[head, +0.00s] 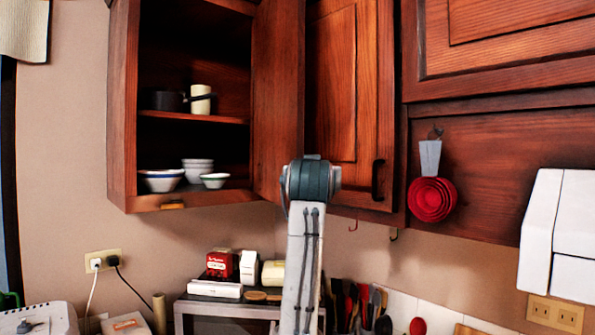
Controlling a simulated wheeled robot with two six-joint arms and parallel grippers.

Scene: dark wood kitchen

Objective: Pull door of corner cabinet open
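A dark wood upper cabinet (123,150) at the left has its front uncovered, showing its shelves. A wooden panel (276,90), seen at an angle, stands at the right edge of its opening. Beside that is a cabinet door (334,80) with a dark vertical handle (377,180) near its lower right corner. This door looks closed, though I cannot tell for sure. One of my arms rises from the bottom centre, its dark joint in front of the panel and door bottoms. No gripper fingers show, and nothing is seen touching the handle.
Mugs (201,100) and bowls (163,181) stand on the open shelves. Red measuring cups (433,199) hang right of the handle. A white boxy object (560,230) is at the right edge. Boxes (220,264) and utensils (365,300) are below. The wall beneath the cabinets is mostly clear.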

